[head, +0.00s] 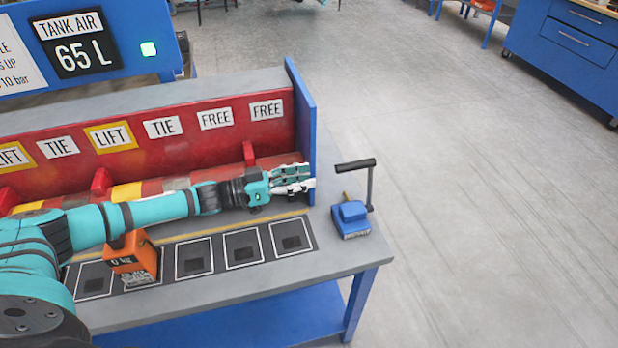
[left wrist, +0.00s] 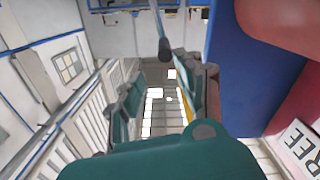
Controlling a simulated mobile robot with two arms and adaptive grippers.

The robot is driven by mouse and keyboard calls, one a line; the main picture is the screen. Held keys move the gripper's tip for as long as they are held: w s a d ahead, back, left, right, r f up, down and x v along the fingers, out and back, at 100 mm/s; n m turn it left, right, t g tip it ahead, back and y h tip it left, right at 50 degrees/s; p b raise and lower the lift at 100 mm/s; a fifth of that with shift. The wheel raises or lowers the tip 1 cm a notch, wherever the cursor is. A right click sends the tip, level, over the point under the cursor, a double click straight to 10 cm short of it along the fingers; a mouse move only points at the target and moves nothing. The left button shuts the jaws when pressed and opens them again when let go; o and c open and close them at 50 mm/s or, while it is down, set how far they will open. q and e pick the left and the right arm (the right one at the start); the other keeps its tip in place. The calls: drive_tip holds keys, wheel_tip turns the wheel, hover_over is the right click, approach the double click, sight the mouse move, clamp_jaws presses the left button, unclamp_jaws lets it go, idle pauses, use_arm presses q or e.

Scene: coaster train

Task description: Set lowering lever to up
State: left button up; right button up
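The lowering lever (head: 355,165) is a dark grip on a thin grey arm. It rises from a small blue base (head: 351,218) at the right end of the bench, and the arm stands nearly upright. My left gripper (head: 309,176) reaches in from the left, left of the lever and apart from it. Its fingers are spread and nothing is between them. In the left wrist view the open fingers (left wrist: 165,100) frame a gap, and a dark round-ended bar (left wrist: 164,48), apparently the lever grip, shows beyond them. My right gripper is not in view.
A blue end panel (head: 302,110) closes the red labelled rack (head: 200,150) beside the gripper. An orange block marked 0 kg (head: 130,255) stands on the bench under my left arm. A tank air sign (head: 75,45) reads 65 L. Floor right of the bench is clear.

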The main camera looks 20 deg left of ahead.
use_arm(q)
drive_tip(key=s+d+f+m, duration=0.1)
drive_tip(key=d+m, duration=0.1)
drive_tip(key=s+d+f+m+b, duration=0.1)
drive_tip(key=d+m, duration=0.1)
drive_tip(key=s+d+f+m+b, duration=0.1)
drive_tip(key=d+m, duration=0.1)
drive_tip(key=m, duration=0.1)
drive_tip(key=shift+s+d+g+h, duration=0.3)
clamp_jaws()
drive_tip(key=w+d+m+t+y, duration=0.1)
drive_tip(key=w+d+m+t, duration=0.1)
drive_tip(key=m, duration=0.5)
drive_tip(key=w+d+r+m+t+y, duration=0.1)
drive_tip(key=w+d+m+t, duration=0.1)
drive_tip(key=w+m, duration=0.3)
drive_tip(key=shift+w+r+m+y, duration=0.15)
drive_tip(key=shift+w+m+y, duration=0.2)
drive_tip(key=shift+m, duration=1.05)
drive_tip(key=shift+s, duration=0.15)
